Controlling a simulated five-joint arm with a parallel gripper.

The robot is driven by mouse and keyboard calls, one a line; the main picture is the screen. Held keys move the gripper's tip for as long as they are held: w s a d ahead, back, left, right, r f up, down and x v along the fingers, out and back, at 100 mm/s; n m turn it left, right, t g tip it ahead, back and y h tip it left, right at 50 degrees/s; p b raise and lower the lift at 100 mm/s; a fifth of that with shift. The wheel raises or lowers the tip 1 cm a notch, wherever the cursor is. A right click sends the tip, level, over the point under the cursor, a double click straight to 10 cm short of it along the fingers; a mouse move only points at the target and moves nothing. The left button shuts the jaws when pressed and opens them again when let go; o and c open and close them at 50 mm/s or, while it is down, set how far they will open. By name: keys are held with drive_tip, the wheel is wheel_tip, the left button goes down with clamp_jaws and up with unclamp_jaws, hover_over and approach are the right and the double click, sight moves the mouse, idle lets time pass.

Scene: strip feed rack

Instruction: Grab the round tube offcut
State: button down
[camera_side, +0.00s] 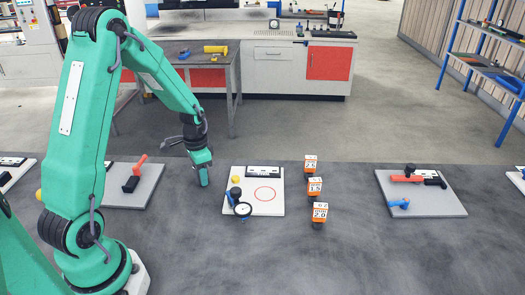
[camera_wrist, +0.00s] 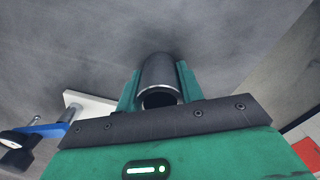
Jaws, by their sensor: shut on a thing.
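The round tube offcut (camera_wrist: 158,72) is a dark grey hollow cylinder with a bright rim around its open end. It sits between the two green fingers of my gripper (camera_wrist: 160,84) in the wrist view, with a finger against each side. In the side view my gripper (camera_side: 203,180) points down at the dark mat, left of the white board. The tube cannot be made out there. I cannot tell whether it touches the mat.
A grey board (camera_side: 150,196) with a red-handled tool lies left. Orange numbered blocks (camera_side: 315,187) stand further right. Bare mat (camera_side: 225,265) lies in front.

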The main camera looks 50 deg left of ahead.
drive_tip(key=shift+r, duration=0.15)
drive_tip(key=shift+r, duration=0.9)
wheel_tip(320, 180, up, 2)
drive_tip(key=shift+r, duration=0.2)
drive_tip(key=s+d+r, duration=0.1)
drive_tip(key=d+r, duration=0.5)
drive_tip(key=d, duration=0.5)
drive_tip(key=shift+d+r, duration=0.3)
